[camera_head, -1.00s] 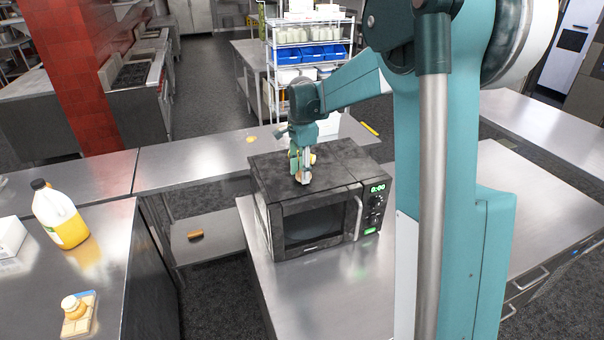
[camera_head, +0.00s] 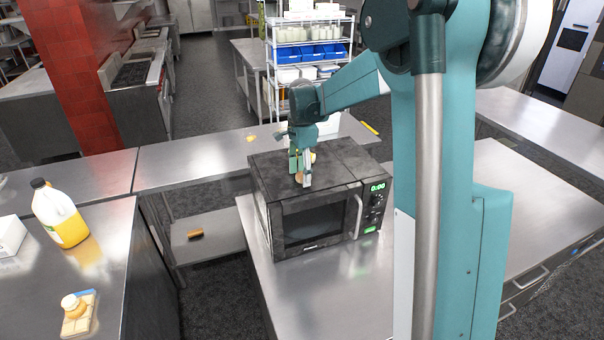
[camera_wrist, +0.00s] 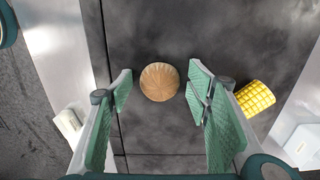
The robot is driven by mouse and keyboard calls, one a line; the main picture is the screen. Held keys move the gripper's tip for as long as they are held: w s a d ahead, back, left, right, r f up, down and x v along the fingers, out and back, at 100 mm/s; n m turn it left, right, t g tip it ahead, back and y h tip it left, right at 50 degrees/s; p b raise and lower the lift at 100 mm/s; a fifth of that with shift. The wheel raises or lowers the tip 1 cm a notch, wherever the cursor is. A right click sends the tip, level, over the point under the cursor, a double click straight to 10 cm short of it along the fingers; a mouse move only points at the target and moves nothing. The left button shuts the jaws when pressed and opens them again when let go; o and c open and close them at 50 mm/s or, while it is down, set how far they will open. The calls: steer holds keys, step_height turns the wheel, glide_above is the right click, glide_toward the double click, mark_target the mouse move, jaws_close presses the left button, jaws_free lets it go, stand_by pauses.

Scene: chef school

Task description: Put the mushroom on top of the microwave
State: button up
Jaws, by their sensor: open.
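The mushroom, a round light-brown cap (camera_wrist: 160,82), rests on the dark top of the microwave (camera_wrist: 210,28) in the wrist view. In the head view the mushroom (camera_head: 299,177) is a small tan spot low by my fingers. The black microwave (camera_head: 315,222) stands on a steel counter, its door shut and display lit green. My gripper (camera_head: 301,183) points down over the microwave's top. In the wrist view my gripper (camera_wrist: 160,88) is open, its green-padded fingers on either side of the mushroom with gaps to both.
A yellow, corn-like piece (camera_wrist: 255,97) lies just right of my right finger in the wrist view. A juice jug (camera_head: 60,214) and a small board with food (camera_head: 78,312) are on the left counter. The counter (camera_head: 330,295) before the microwave is clear.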

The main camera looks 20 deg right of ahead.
steer(key=shift+r, duration=0.15)
step_height(320, 180, up, 12)
stand_by(0.7)
steer(key=shift+s, duration=0.1)
stand_by(0.6)
steer(key=s+a+r+n+t, duration=0.25)
steer(key=s+n, duration=0.25)
steer(key=s, duration=0.5)
steer(key=s+a+r+n+t, duration=0.1)
steer(key=s+a+n, duration=0.3)
steer(key=s, duration=0.6)
steer(key=s+a+f+n+t, duration=0.2)
steer(key=s+f+n, duration=0.2)
steer(key=s, duration=0.5)
steer(key=s+a+f+n+t, duration=0.1)
steer(key=s+f+n, duration=0.3)
steer(key=s, duration=0.6)
steer(key=shift+a+f+n+t, duration=0.35)
steer(key=shift+a+n, duration=0.15)
